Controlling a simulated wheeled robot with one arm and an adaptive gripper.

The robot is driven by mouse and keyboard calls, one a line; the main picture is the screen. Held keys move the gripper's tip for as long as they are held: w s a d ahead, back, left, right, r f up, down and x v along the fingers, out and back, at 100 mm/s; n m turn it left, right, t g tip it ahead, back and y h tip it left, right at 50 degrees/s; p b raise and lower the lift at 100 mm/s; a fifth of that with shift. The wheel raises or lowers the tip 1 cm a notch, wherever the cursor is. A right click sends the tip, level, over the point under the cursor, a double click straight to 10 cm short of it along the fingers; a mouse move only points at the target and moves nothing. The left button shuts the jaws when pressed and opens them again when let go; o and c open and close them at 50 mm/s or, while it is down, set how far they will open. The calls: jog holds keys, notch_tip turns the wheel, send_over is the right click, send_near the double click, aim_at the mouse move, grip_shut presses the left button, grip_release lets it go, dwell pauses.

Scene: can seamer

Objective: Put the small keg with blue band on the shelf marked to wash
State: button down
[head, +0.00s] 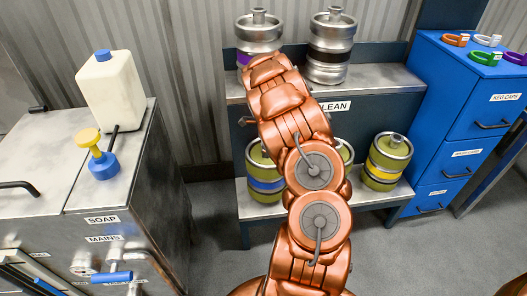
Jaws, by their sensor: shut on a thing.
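A greenish keg with a blue band (266,186) stands upright at the left of the lower shelf (246,209), partly behind my copper arm. I cannot tell whether it is the small keg of the task. The upper shelf (375,78) has a sign below it that reads as "CLEAN", its start covered by my arm. No "to wash" sign is readable. My arm reaches up in front of the rack, and its end is hidden behind its own links. My gripper and anything in it cannot be made out.
On the upper shelf stand a purple-banded keg (259,32) and a dark-banded keg (331,48). A blue cabinet (450,110) flanks the rack. A soap counter (125,190) is at left.

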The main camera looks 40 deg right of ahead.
jog(key=shift+f, duration=1.65)
jog(key=c, duration=0.6)
grip_release()
jog(key=shift+f, duration=0.15)
jog(key=shift+o, duration=0.2)
